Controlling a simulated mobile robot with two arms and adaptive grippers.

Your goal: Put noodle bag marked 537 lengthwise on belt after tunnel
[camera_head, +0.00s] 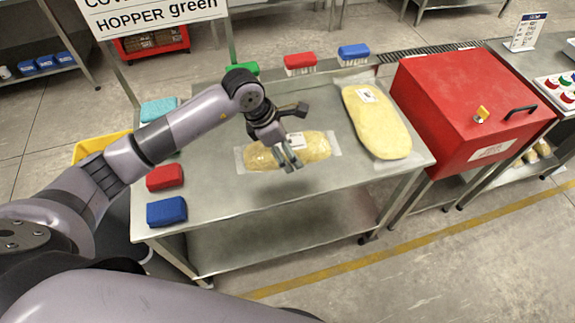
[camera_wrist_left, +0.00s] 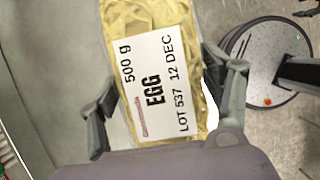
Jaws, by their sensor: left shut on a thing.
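My left gripper (camera_head: 290,157) is over the table, shut on a clear noodle bag (camera_head: 257,157) with yellow noodles and a white label. In the left wrist view the bag (camera_wrist_left: 127,22) lies between the two fingers (camera_wrist_left: 165,112), and its label reads "500 g EGG LOT 537 12 DEC". In the head view the bag's long side runs left to right. I cannot tell whether it touches the table. No belt or tunnel can be made out for certain. My right gripper is not in view.
A larger yellow bag (camera_head: 383,130) lies at the steel table's (camera_head: 215,195) right end. A red box (camera_head: 460,105) with a black handle stands right of it. Red (camera_head: 165,177) and blue (camera_head: 167,211) brushes lie along the left edge; several more line the back. The front tabletop is clear.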

